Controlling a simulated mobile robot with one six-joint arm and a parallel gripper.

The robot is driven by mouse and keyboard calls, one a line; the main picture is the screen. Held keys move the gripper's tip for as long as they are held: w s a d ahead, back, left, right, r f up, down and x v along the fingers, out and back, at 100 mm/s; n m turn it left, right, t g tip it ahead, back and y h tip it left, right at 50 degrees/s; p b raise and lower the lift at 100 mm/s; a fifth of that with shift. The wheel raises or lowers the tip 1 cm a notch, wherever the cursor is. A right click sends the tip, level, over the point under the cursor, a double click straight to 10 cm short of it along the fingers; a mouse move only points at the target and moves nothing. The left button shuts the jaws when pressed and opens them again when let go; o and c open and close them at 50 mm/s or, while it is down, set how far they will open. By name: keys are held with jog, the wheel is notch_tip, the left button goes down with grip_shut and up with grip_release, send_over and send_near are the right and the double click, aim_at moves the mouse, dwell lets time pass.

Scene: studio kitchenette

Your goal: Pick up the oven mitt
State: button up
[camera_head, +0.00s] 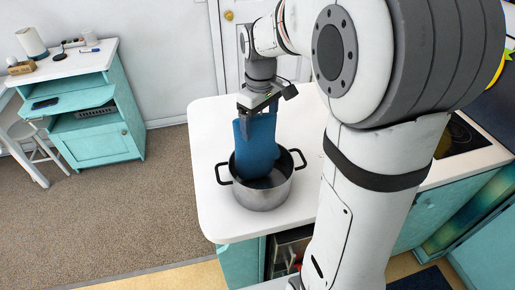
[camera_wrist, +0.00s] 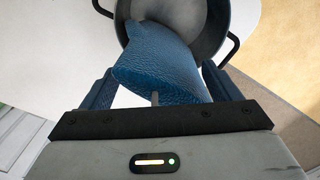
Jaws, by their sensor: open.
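The blue oven mitt (camera_head: 257,150) stands tilted in a steel pot (camera_head: 264,196) with black handles on the white counter. Its lower end is inside the pot and its upper part rises above the rim. My gripper (camera_head: 257,108) is at the upper end of the mitt, pointing down. In the wrist view the mitt (camera_wrist: 158,60) lies between my two fingers (camera_wrist: 160,90), which are apart on either side of its cuff. The pot (camera_wrist: 215,30) shows beyond it.
The white counter (camera_head: 218,125) is clear to the left of the pot. A dark cooktop (camera_head: 460,135) is at the right. A teal cabinet desk (camera_head: 95,135) and white stool (camera_head: 30,145) stand at the far left, with carpet between.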

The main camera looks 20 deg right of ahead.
jog(key=shift+c, duration=0.4)
grip_shut()
dwell(0.4)
